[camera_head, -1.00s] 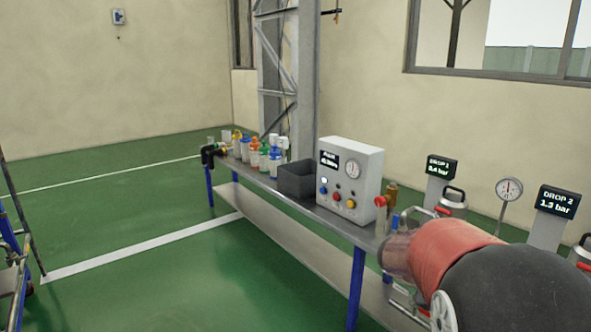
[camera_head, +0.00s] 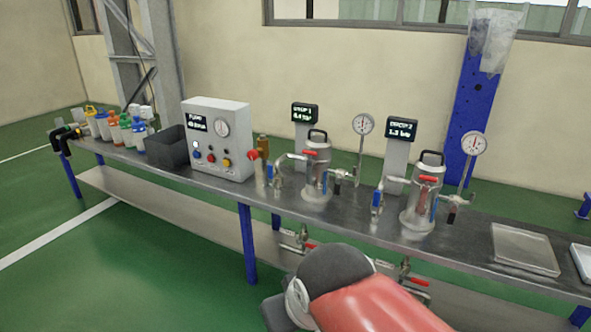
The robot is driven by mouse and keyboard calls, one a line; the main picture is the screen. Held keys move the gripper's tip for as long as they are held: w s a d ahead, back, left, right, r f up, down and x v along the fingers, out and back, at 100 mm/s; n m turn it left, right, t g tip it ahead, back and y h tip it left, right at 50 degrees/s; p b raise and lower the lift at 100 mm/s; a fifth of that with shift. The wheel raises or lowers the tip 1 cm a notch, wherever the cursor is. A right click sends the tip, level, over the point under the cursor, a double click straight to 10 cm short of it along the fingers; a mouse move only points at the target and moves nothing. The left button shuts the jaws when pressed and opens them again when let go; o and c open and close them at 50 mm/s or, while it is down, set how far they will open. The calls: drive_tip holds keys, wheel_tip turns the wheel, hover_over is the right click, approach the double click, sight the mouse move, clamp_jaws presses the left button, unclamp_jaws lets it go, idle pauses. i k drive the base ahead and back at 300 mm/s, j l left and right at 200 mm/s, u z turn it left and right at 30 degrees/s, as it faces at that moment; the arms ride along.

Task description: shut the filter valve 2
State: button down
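Two clear filter bowls with dark carry handles stand on the bench. The right-hand one (camera_head: 417,215) is beside the display reading DROP 2 (camera_head: 402,128), about 1.3 bar. A red lever (camera_head: 429,179) shows at its upper part. More red-handled valves hang below the bench edge, one under this station (camera_head: 416,281). I cannot tell which handle is filter valve 2. My gripper is not in view; only my red and dark arm links show at the bottom.
The left filter bowl (camera_head: 317,180) stands by the DROP 1 display (camera_head: 305,113). A white control box (camera_head: 217,140), a dark bin (camera_head: 166,147) and several bottles are farther left. Gauges rise behind the bowls. A flat plate (camera_head: 524,248) lies at right. Green floor is open in front.

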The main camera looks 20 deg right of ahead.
sight(377, 194)
drive_tip(key=z, duration=1.5)
